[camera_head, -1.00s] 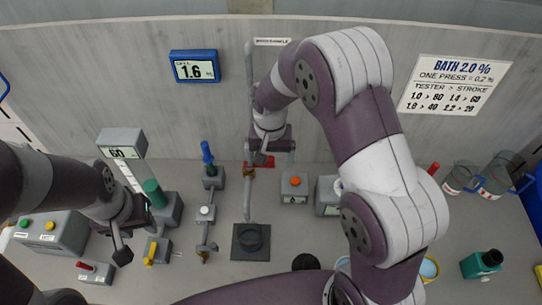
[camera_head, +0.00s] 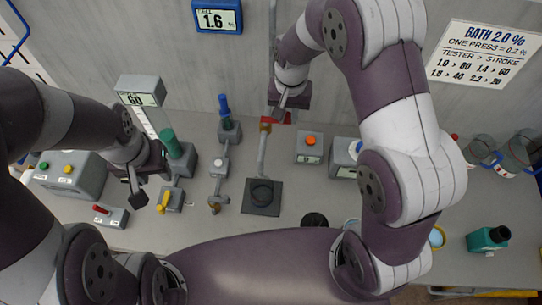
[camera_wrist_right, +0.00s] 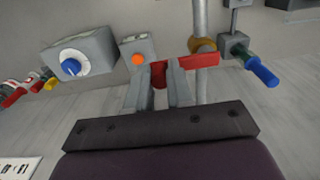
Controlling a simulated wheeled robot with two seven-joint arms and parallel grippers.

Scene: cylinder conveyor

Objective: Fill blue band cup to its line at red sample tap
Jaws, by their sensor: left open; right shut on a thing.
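My right gripper (camera_head: 291,100) is shut on the red tap handle (camera_head: 272,120). In the right wrist view, the red handle (camera_wrist_right: 197,61) runs from a brass valve (camera_wrist_right: 203,45) on a grey pipe to between my fingers (camera_wrist_right: 160,88). Below the tap in the head view is a dark square stand (camera_head: 262,197) with a round recess; I see no cup on it. My left gripper (camera_head: 146,178) is open and empty, near a yellow-handled valve.
A yellow-handled valve (camera_head: 163,203), green knob (camera_head: 170,142) and blue-handled tap (camera_head: 224,106) stand left of the stand. An orange-button box (camera_head: 310,147) is to its right.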

